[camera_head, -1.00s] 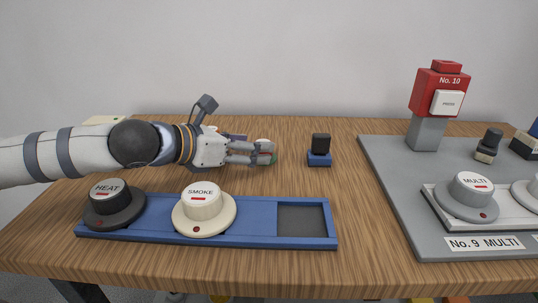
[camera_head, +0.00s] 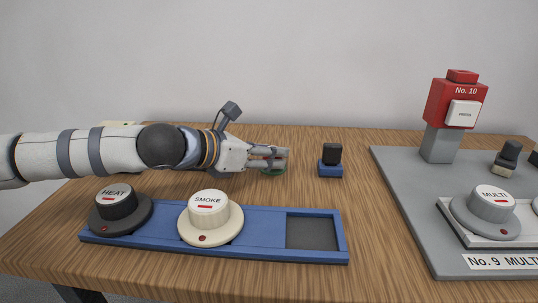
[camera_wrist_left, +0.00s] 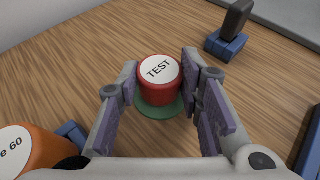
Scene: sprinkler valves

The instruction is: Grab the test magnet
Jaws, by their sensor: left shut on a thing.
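The test magnet (camera_wrist_left: 157,92) is a red cylinder with a white top lettered TEST, on a round green base (camera_wrist_left: 160,108), in the left wrist view. My left gripper (camera_wrist_left: 160,76) has its fingers on both sides of it and is shut on it. In the head view my left gripper (camera_head: 280,159) reaches in from the left, low over the wooden table. Its fingers hide most of the magnet there; a bit of green shows below them. My right gripper is not in view.
A black block on a blue base (camera_head: 331,170) stands just right of the gripper. A blue tray (camera_head: 265,232) in front holds the HEAT (camera_head: 118,205) and SMOKE (camera_head: 208,212) detectors. A grey board (camera_head: 410,195) is at right. An orange cylinder (camera_wrist_left: 30,155) stands close by.

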